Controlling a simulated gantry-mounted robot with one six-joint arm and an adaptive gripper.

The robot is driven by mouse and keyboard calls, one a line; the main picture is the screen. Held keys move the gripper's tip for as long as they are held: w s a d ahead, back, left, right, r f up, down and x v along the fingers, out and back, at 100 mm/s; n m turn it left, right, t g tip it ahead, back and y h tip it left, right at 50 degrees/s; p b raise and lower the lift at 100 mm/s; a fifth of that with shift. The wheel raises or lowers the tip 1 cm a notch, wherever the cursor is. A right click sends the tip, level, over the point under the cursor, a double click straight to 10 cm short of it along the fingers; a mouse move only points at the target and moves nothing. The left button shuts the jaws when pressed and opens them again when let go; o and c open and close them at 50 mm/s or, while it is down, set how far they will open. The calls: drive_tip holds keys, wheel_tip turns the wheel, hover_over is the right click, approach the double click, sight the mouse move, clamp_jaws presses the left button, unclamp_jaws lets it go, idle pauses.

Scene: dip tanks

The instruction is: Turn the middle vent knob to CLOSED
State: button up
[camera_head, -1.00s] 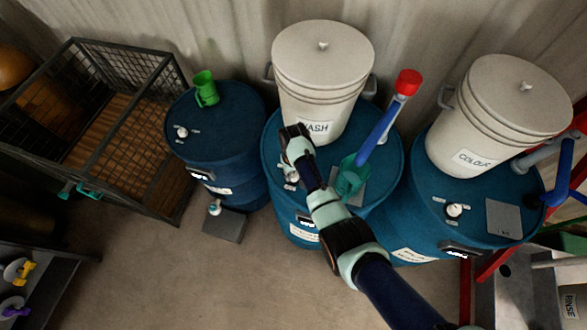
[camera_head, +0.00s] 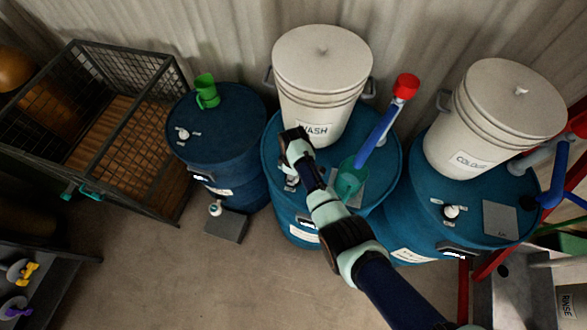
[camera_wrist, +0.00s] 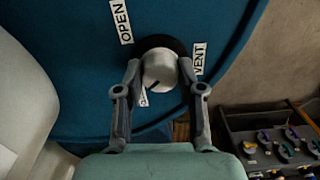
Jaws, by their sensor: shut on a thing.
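The middle blue drum (camera_head: 384,170) carries a white bucket labelled WASH (camera_head: 322,85). In the wrist view, the silver-grey vent knob (camera_wrist: 158,66) stands on the blue drum top (camera_wrist: 85,60). My gripper (camera_wrist: 160,72) is shut on the knob, one finger on each side. A dark line on the knob points to the lower left, toward a small white label (camera_wrist: 143,98) mostly hidden by the left finger. An OPEN label (camera_wrist: 122,21) lies upper left and a VENT label (camera_wrist: 199,59) to the right. In the head view, my gripper (camera_head: 291,172) hides most of the knob.
A teal jug (camera_head: 350,180) and a blue-handled tool with a red end (camera_head: 405,86) are close right of my arm. Drums with their own knobs stand left (camera_head: 215,120) and right (camera_head: 480,205). A wire cage (camera_head: 165,205) is at far left.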

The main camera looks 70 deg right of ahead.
drive_tip(key=shift+n, duration=0.5)
drive_tip(key=o, duration=1.1)
drive_tip(key=shift+o, duration=0.2)
wheel_tip(320, 180, up, 12)
